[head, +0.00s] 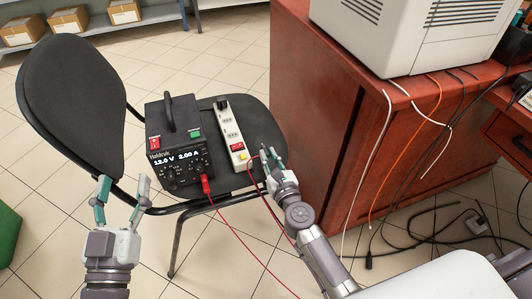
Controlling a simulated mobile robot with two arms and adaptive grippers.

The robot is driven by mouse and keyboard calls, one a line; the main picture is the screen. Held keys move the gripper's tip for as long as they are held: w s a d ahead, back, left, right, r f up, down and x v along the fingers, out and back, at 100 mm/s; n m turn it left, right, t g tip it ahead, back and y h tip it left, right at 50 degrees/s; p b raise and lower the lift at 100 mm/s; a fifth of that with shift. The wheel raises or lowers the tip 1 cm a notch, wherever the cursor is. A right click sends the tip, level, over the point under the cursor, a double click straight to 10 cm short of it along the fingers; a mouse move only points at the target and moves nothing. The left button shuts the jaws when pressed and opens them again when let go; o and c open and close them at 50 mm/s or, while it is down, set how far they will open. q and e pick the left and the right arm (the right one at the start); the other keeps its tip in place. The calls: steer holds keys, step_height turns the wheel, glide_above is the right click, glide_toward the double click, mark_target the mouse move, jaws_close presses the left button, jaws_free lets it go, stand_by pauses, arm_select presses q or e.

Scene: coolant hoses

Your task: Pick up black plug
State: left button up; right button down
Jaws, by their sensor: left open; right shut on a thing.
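My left gripper (119,198) is open and empty, in front of the chair at the lower left. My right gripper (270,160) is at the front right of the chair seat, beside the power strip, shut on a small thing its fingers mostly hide. A thin red wire (264,194) runs up to this gripper; I cannot tell what is at its end. A black power supply (177,150) stands on the seat, its display reading 12.0 V and 2.00 A. A red plug (205,185) sits in its front. A black cable end (369,262) lies on the floor, possibly a plug.
A white power strip (232,138) lies beside the supply on the black chair (252,106). A red-brown cabinet (330,125) with a pale machine (420,30) on top blocks the right. Loose cables (440,234) clutter the floor there.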

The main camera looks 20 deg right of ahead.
arm_select(q)
steer(key=s+a+f+g+y+p, duration=0.1)
steer(key=s+a+f+g, duration=0.1)
steer(key=f+g, duration=0.3)
steer(key=s+a+f+g+y+p, duration=0.2)
steer(key=s+f+g, duration=0.2)
steer(key=f, duration=0.6)
steer(key=shift+s+f+n+g+p, duration=0.3)
steer(key=shift+s+f+g, duration=0.05)
steer(key=shift+g, duration=0.75)
arm_select(e)
steer(key=s+d+r, duration=0.2)
steer(key=s+r, duration=0.4)
steer(key=s, duration=0.3)
steer(key=shift+s+d, duration=0.2)
steer(key=shift+s, duration=0.1)
